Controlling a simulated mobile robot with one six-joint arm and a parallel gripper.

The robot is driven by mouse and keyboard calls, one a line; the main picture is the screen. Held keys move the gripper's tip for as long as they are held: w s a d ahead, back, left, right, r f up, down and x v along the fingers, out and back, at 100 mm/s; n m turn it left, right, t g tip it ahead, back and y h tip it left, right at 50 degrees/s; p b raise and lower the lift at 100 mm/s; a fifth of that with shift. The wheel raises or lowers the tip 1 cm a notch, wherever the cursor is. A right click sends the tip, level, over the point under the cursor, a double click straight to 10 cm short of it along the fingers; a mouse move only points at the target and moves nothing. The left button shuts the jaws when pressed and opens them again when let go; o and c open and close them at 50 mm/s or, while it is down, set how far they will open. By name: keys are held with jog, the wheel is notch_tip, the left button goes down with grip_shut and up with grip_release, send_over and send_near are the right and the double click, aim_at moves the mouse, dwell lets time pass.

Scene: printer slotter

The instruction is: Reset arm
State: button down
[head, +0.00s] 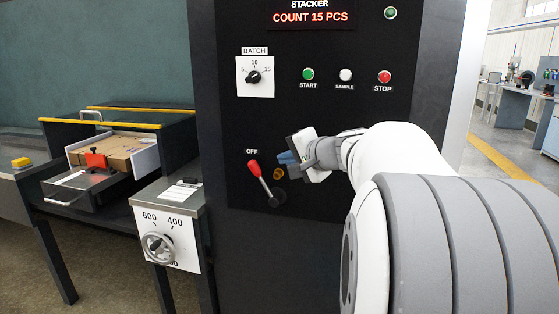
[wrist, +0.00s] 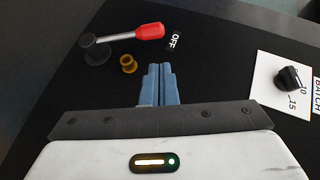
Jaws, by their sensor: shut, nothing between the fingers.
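My gripper (head: 287,158) is in front of the black stacker panel (head: 330,120) in the head view, just right of the red-handled lever. Its blue fingers (wrist: 159,85) are together and empty in the wrist view. The lever (head: 260,180) has a red grip that points up and left toward the OFF label (head: 252,152); it also shows in the wrist view (wrist: 148,32). A small brass-coloured knob (head: 279,173) sits beside the lever's pivot, close to my fingertips; it also shows in the wrist view (wrist: 128,63). The fingers appear apart from both.
Above are the BATCH dial (head: 254,77), the green START button (head: 308,74), the SAMPLE button (head: 345,75) and the red STOP button (head: 384,77). The display (head: 313,17) reads COUNT 15 PCS. At left are a handwheel (head: 158,247) and an open tray (head: 85,195) with cardboard.

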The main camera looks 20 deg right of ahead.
dwell(0.4)
jog(key=s+a+f+n+g+p, duration=0.3)
jog(key=s+a+n+g+p, duration=0.35)
jog(key=s+a+p, duration=0.6)
jog(key=s+a+f+n+g+h+p, duration=0.1)
jog(key=s+f+n+g, duration=0.1)
jog(key=s, duration=0.4)
jog(key=s+a+f+n+g+h+p, duration=0.1)
jog(key=s+a+n+g+h+p, duration=0.1)
jog(key=s+n, duration=0.2)
jog(key=s, duration=0.3)
jog(key=shift+f, duration=0.4)
jog(key=c, duration=2.2)
grip_release()
jog(key=shift+g, duration=0.25)
